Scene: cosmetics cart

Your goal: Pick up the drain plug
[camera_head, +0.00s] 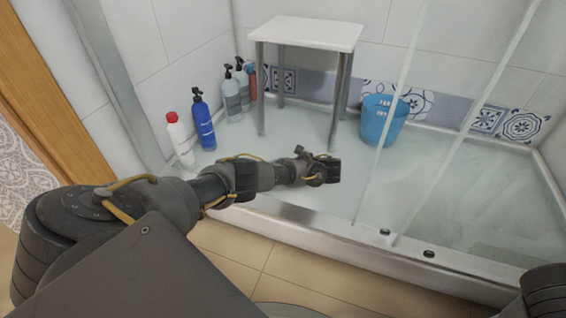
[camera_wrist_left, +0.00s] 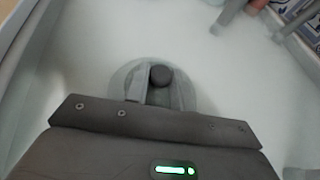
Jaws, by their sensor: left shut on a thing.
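The drain plug (camera_wrist_left: 160,74) is a dark round knob in the left wrist view, seen between my finger ends. A round grey disc (camera_wrist_left: 122,76) lies around and under it on the pale shower floor; I cannot tell whether it is part of the plug or the drain. My left gripper (camera_wrist_left: 160,82) points down at the floor and is shut on the plug. In the head view my left arm reaches over the shower's front edge, and its fingers and the plug are hidden behind the wrist. My right gripper is not in view.
A white-topped stool (camera_head: 308,32) stands in the shower, with a blue bucket (camera_head: 384,119) to its right. Several bottles, including a blue one (camera_head: 203,124) and a white one with a red cap (camera_head: 180,142), line the left wall. Glass panels and a raised front edge (camera_head: 345,232) bound the shower.

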